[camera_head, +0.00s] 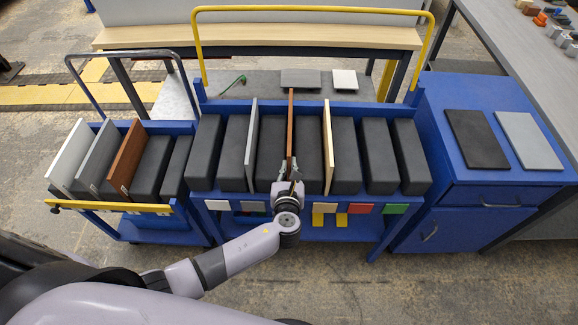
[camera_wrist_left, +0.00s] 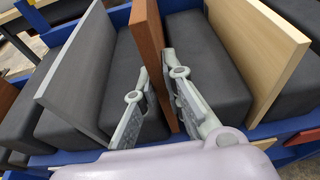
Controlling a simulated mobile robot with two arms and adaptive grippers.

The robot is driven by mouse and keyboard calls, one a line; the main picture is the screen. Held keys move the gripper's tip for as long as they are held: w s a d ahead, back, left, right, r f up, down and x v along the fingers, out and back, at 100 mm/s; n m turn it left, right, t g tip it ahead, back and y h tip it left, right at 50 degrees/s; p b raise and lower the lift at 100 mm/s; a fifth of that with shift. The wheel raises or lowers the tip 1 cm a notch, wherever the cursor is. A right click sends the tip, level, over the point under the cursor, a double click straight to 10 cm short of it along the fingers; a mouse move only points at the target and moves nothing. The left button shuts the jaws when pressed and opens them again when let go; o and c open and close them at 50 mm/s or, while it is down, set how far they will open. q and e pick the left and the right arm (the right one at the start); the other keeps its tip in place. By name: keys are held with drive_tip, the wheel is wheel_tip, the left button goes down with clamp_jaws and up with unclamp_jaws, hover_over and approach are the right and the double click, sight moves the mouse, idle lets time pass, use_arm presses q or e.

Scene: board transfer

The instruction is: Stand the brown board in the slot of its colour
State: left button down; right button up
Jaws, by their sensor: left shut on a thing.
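A thin brown board (camera_head: 290,122) stands upright between two dark blocks in the middle blue rack (camera_head: 210,198). My left gripper (camera_head: 288,188) is shut on its near edge. In the left wrist view, the fingers (camera_wrist_left: 165,95) lie on either side of the brown board (camera_wrist_left: 152,48). The board's lower edge and the colour label below it are hidden by my gripper. A second brown board (camera_head: 126,155) leans in the left cart (camera_head: 185,211). My right gripper is not in view.
A grey board (camera_head: 251,145) stands left of the held board and a beige board (camera_head: 328,147) right of it. White (camera_head: 70,155) and grey (camera_head: 98,158) boards lean in the left cart. A blue cabinet (camera_head: 480,185) at right carries black (camera_head: 476,138) and grey (camera_head: 528,140) plates.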

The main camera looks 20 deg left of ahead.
use_arm(q)
drive_tip(key=shift+f+b, duration=1.15)
drive_tip(key=shift+f, duration=0.55)
drive_tip(key=shift+s+f, duration=0.1)
drive_tip(key=shift+f, duration=0.1)
